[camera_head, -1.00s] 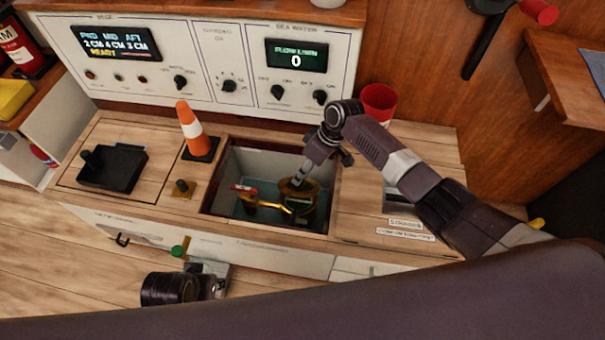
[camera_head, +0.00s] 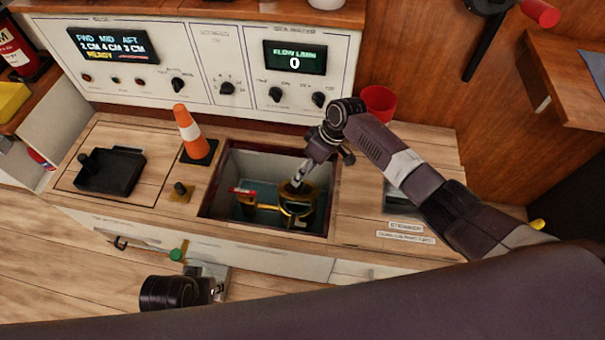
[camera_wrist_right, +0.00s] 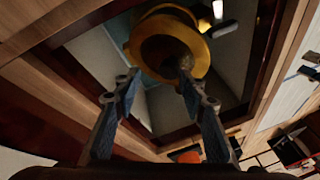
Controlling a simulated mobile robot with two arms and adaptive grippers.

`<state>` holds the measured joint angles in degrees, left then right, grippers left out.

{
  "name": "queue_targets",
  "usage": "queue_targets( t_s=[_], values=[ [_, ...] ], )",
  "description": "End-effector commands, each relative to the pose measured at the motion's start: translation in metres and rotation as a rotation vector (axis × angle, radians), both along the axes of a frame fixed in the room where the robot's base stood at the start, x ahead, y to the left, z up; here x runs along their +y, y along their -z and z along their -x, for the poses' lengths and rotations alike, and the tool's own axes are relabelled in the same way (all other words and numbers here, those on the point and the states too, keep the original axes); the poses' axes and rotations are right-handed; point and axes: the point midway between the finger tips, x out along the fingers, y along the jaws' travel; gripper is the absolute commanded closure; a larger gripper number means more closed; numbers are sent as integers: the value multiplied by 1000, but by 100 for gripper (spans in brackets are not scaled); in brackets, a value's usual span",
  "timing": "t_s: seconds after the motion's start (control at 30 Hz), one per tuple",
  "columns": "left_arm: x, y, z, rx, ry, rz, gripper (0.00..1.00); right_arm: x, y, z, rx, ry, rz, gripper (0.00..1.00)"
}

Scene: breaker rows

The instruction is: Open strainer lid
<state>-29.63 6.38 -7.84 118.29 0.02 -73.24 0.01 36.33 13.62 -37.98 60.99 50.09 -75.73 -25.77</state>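The brass strainer (camera_head: 306,207) stands in the open well in the counter. In the right wrist view its round top (camera_wrist_right: 158,48) shows with a dark knob at its middle. My right gripper (camera_head: 297,184) reaches down into the well over the strainer. In the right wrist view its two fingers (camera_wrist_right: 158,84) are spread apart, with the knob showing between their tips, closer to the right finger. I cannot tell whether a finger touches it. My left gripper (camera_head: 214,274) is low in front of the counter, away from the strainer; its fingers are not clear.
An orange cone (camera_head: 192,132), a black tray (camera_head: 110,170) and a red cup (camera_head: 379,103) stand on the counter. A control panel (camera_head: 215,62) rises behind.

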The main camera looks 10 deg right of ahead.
Motion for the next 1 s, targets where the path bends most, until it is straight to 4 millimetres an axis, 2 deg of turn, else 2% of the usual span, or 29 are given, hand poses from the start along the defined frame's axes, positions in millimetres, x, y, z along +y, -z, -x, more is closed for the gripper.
queue_targets(
  t_s=[0.3,0.5,0.7,1.0],
  values=[
    [0,-1,0,-2,1,1,72,-25,-61,2,-3,0,1,62],
    [-1,0,0,-2,1,1,72,-35,-89,3,0,0,1,62],
    [-1,-1,0,-2,1,1,72,-40,-99,4,1,2,2,62],
    [-1,0,-2,-7,1,2,72,-39,-99,4,2,1,1,61]
  ],
)
